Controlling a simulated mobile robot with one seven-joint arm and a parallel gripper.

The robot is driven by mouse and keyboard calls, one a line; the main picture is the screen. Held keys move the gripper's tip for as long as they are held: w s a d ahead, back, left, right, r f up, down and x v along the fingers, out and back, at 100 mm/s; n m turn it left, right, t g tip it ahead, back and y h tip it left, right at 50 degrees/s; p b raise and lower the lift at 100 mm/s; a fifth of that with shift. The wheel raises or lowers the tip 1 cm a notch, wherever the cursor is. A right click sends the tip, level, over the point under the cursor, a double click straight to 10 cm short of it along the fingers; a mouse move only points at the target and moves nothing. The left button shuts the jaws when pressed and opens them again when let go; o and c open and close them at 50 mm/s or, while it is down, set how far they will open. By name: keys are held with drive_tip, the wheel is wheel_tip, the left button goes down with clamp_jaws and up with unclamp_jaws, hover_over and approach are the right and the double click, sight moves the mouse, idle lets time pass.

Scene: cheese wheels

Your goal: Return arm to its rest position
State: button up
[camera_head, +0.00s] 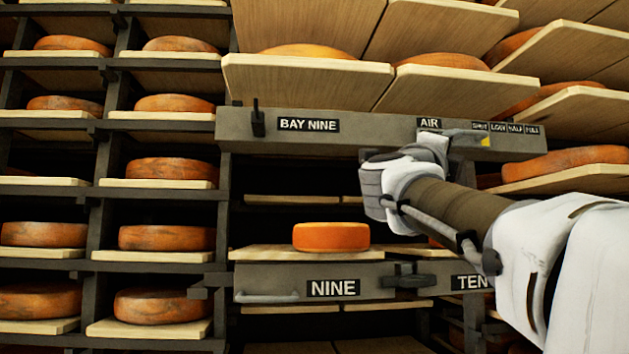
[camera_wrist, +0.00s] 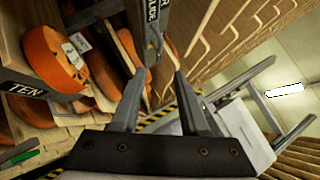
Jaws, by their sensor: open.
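My gripper (camera_wrist: 158,88) is open in the wrist view, its two dark fingers apart with nothing between them. In the head view my arm (camera_head: 450,208) reaches in from the lower right. Its wrist end is in front of the grey bay rail (camera_head: 360,133), just below the AIR label (camera_head: 429,123). The fingertips are hard to make out there, and I cannot tell whether they touch the rail. A bright orange cheese wheel (camera_head: 330,236) sits on a board above the NINE sign (camera_head: 333,288).
Racks of cheese wheels (camera_head: 168,238) fill the left. Tilted boards (camera_head: 306,80) overhang above the rail. The wrist view shows a lettered dark post (camera_wrist: 150,30) beyond the fingers, a labelled wheel (camera_wrist: 45,58) at left and a grey frame (camera_wrist: 255,115) at right.

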drive_tip(key=w+a+f+n+t+y, duration=0.1)
drive_tip(key=a+f+n+t+y, duration=0.55)
drive_tip(key=a+n+y, duration=0.7)
wheel_tip(320, 180, down, 16)
drive_tip(key=s+a+n+g+y, duration=0.3)
drive_tip(key=n+g+y, duration=0.2)
drive_tip(key=n, duration=0.7)
drive_tip(key=s+d+f+n+g, duration=0.1)
drive_tip(key=s+f+n+g, duration=0.1)
drive_tip(key=s+f, duration=0.4)
drive_tip(key=s+d+f+n+g+h, duration=0.1)
drive_tip(key=s+f+g, duration=0.4)
drive_tip(key=f, duration=0.9)
drive_tip(key=s+d+f+n+g, duration=0.1)
drive_tip(key=s+f+n+g, duration=0.3)
drive_tip(key=s+f, duration=0.5)
drive_tip(key=shift+d+f+h, duration=0.15)
drive_tip(key=shift+f+h, duration=0.2)
drive_tip(key=shift+f, duration=0.45)
